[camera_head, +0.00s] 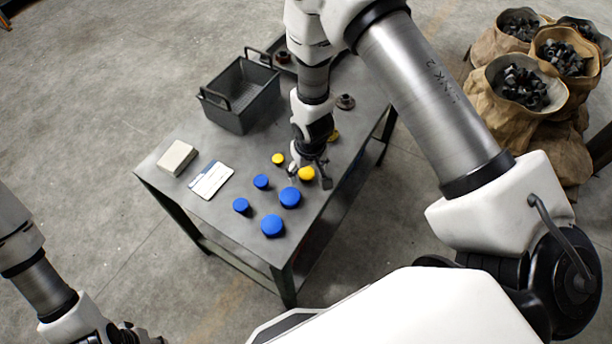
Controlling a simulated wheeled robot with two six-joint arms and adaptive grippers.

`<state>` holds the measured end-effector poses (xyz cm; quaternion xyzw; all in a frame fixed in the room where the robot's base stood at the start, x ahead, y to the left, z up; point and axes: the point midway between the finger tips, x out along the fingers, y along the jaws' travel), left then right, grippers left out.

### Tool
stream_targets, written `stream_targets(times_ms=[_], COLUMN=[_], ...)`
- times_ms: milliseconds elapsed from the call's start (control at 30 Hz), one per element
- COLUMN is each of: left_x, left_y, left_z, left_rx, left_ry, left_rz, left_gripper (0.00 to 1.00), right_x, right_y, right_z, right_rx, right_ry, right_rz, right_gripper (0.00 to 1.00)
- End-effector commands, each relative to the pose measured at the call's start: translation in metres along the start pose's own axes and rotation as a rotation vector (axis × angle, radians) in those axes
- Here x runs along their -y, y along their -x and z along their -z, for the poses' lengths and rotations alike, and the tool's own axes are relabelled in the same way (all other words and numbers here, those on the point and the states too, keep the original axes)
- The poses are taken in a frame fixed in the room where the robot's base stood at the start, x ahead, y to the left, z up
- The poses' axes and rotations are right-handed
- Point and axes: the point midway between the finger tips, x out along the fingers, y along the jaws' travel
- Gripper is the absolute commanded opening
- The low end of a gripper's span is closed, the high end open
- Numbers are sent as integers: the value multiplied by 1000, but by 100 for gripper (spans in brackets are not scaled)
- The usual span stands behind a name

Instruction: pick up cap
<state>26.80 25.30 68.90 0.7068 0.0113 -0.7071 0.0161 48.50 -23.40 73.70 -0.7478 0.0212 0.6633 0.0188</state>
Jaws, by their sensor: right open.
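Several round caps lie on the metal table (200,145). The blue ones are a large front cap (272,226), a large cap (290,197), a small cap (241,205) and another small cap (261,182). A small yellow cap (278,158) lies behind them. A larger yellow cap (307,174) is at my right gripper (310,178), which points down over it with open fingers. I cannot tell whether the fingers touch it. Another yellow cap (334,136) is partly hidden behind the gripper. My left arm is at the lower left; its fingers are not clearly seen.
A dark grey bin (240,97) with handles stands at the table's back left. A pale block (177,158) and a white-blue card (211,180) lie at the left. A brownish round part (345,102) lies behind the gripper. Sacks of dark parts (522,88) stand on the floor right.

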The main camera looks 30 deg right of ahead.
Motion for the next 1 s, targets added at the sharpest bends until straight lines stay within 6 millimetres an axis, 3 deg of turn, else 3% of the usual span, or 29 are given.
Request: stream_targets(times_ms=[233,267,300,400,800,1000], left_x=[0,0,0,0,0,0], left_y=[1,1,1,1,1,4], left_z=[0,0,0,0,0,0], left_rx=[-1,-1,-1,-1,-1,-1], left_ry=[0,0,0,0,1,1], left_rz=[0,0,0,0,0,0], left_gripper=[40,40,40,40,40,40], right_x=[0,0,0,0,0,0], right_y=[-6,-6,-6,-6,-4,12], right_z=[1,1,0,0,0,2], right_rx=[-2,-2,-2,-2,-2,-2], right_ry=[0,-1,-1,-1,-1,-1], right_rz=[0,0,0,0,0,0], right_gripper=[72,69,54,25,25,25])
